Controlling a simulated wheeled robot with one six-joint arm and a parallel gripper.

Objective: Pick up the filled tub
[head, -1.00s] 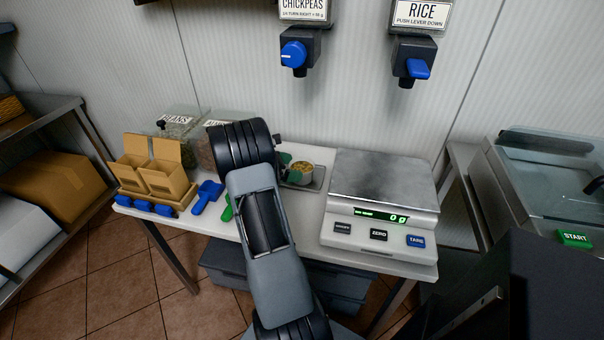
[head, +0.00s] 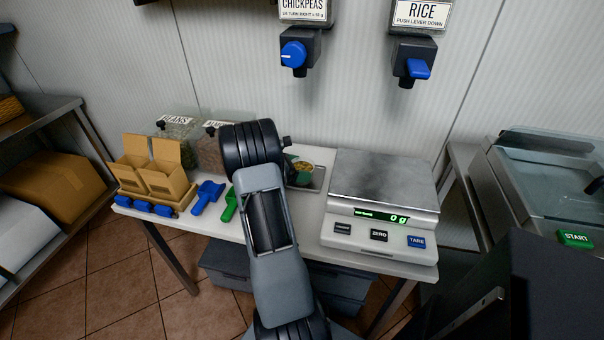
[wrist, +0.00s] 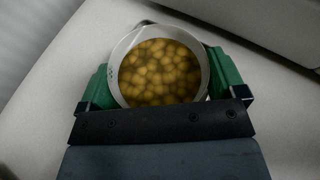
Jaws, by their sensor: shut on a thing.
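The filled tub (wrist: 160,72) is a round, pale-rimmed tub full of yellow chickpeas. In the wrist view it sits between the two green fingers of my gripper (wrist: 162,82), which press on its left and right sides. In the head view the tub (head: 303,167) shows just right of my arm's wrist, over the small grey metal tray (head: 318,182); my arm partly hides it. My gripper (head: 297,170) is shut on the tub. I cannot tell for sure whether the tub touches the tray.
A scale (head: 382,180) reading 0 g stands right of the tray. Left are a green scoop (head: 229,206), a blue scoop (head: 207,196), cardboard boxes (head: 155,172) and clear bins (head: 178,135). Chickpea (head: 293,55) and rice (head: 412,68) dispensers hang above.

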